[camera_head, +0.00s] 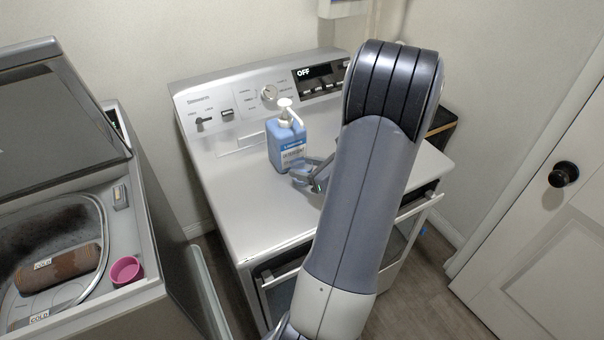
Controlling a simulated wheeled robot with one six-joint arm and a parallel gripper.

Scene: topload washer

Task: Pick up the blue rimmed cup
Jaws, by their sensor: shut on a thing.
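My gripper (312,177) is low over the white top of the front-panel appliance (250,215), just in front and right of a blue pump bottle (288,147). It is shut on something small. A small grey-blue rounded shape shows at the fingertips, taken as the blue rimmed cup, but it is too small and too covered to make out clearly. My arm hides the right part of the appliance top. I cannot tell whether the held thing touches the surface or the bottle.
The control panel (262,95) with a display reading OFF rises behind the top. At left stands an open topload washer (118,222) with a brown roll (60,274) inside and a pink cup (126,270) on its edge. The appliance top's front left is clear. A door (560,215) stands at right.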

